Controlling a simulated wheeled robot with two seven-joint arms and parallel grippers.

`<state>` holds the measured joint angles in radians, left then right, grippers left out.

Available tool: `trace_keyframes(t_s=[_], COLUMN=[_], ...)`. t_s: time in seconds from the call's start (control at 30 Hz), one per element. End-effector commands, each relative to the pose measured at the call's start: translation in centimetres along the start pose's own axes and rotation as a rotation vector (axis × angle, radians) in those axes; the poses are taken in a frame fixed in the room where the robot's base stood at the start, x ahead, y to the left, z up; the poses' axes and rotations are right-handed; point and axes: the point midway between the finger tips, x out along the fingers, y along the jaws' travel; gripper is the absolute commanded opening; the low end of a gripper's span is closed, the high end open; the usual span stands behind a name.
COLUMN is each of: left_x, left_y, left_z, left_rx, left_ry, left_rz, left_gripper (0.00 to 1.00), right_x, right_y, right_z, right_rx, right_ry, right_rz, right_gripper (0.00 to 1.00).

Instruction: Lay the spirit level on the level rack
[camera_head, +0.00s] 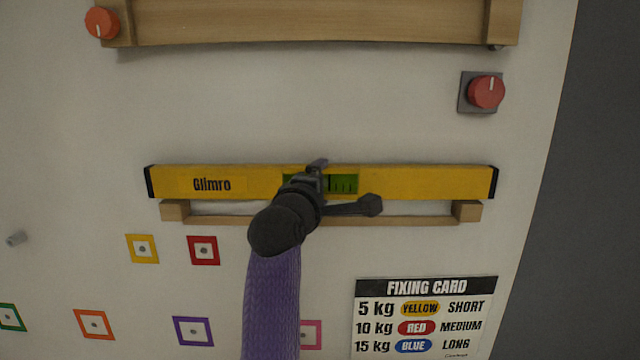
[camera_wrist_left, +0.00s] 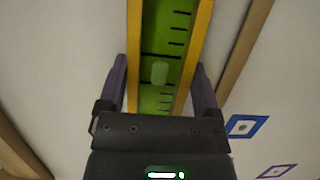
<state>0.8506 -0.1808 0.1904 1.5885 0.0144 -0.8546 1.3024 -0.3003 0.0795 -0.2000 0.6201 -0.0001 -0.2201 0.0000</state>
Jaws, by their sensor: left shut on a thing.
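The spirit level (camera_head: 430,182) is a long yellow bar with black end caps, "Glimro" lettering and a green vial window. It lies nearly horizontal in front of the white wall. My left gripper (camera_head: 317,178) is shut on its middle, at the green window. The left wrist view shows one finger on each side of the level (camera_wrist_left: 160,70). The level rack (camera_head: 400,220) is a pale wooden rail with a block at each end, just below the level. In the left wrist view, wall shows between the level and the rack (camera_wrist_left: 240,60). My right gripper is not in view.
A wooden shelf (camera_head: 320,22) runs above. A red knob (camera_head: 486,92) on a grey plate is at upper right, an orange-red knob (camera_head: 101,23) at upper left. Coloured square markers (camera_head: 142,249) and a fixing card (camera_head: 425,318) are below.

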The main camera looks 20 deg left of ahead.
Motion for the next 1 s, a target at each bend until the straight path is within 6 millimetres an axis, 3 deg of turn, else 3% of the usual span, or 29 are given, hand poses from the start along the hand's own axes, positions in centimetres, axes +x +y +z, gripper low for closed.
trace_keyframes(t_s=[0.7, 0.73, 0.8, 1.0], left_x=[-0.02, -0.02, -0.01, 0.0], left_y=[-0.6, -0.61, -0.61, -0.76], left_z=[0.0, 0.0, 0.0, 0.0], left_rx=[0.0, 0.0, 0.0, 0.0], left_ry=[0.0, 0.0, 0.0, 0.0], left_rz=[0.003, 0.003, 0.003, -0.002], left_gripper=[0.14, 0.84, 0.99, 1.0], right_x=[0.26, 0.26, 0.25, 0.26], right_y=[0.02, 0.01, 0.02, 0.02], right_z=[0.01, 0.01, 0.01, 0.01], right_rx=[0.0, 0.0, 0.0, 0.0], right_ry=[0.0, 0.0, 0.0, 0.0], right_rz=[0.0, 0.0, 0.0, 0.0], right_gripper=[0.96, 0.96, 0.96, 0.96])
